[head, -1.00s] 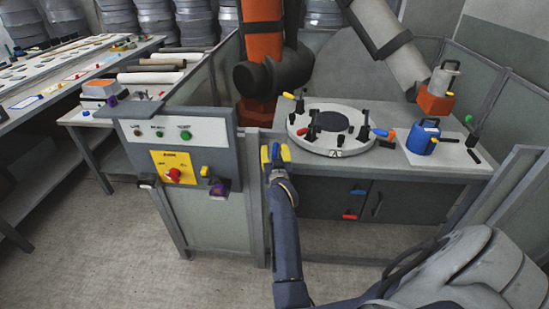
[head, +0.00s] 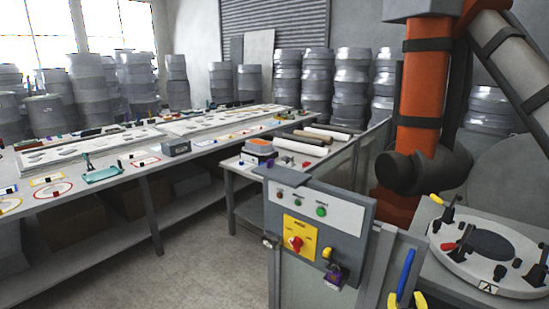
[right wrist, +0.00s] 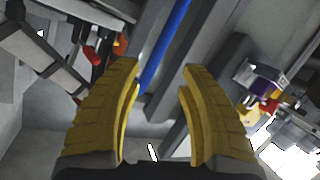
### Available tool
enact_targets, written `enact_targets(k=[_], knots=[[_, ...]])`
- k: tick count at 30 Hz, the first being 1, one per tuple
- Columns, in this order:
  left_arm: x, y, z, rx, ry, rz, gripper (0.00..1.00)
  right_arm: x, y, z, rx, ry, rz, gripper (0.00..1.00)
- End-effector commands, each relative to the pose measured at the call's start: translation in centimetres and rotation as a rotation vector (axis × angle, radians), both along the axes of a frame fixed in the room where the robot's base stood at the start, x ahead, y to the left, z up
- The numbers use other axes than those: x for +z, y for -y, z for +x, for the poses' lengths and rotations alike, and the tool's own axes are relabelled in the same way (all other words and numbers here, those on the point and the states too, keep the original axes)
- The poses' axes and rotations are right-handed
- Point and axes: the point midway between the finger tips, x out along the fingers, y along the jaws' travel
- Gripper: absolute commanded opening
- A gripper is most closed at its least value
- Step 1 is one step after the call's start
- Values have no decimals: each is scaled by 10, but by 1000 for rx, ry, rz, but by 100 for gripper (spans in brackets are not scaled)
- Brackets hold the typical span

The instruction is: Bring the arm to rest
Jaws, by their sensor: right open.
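My right gripper (head: 406,301) shows at the bottom edge of the head view, only its yellow fingertips in the picture. In the right wrist view its two yellow fingers (right wrist: 161,95) stand apart with nothing clamped between them. A blue bar-shaped handle (head: 405,268) rises beside the fingertips; in the right wrist view the blue bar (right wrist: 168,40) lies beyond the gap between the fingers. I cannot tell whether they touch. My left gripper is not in view.
A control panel (head: 345,217) with a red switch (head: 295,243) on a yellow plate and a purple padlock (head: 335,275) stands left of the gripper. A round white mould fixture (head: 460,268) is at right. A long table (head: 60,228) runs along the left. Grey floor lies between.

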Motion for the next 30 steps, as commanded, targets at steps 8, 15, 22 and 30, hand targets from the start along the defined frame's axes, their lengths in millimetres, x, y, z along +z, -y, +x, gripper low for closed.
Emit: enact_targets(k=[8,15,22,30], knots=[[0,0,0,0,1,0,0,-55,-49,-125,129,-376,-185,41],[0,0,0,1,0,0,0,-72,-73,-204,207,-579,-277,41],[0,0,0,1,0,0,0,-76,-85,-253,257,-696,-328,41],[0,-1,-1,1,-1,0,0,-76,-95,-298,303,-797,-370,41]])
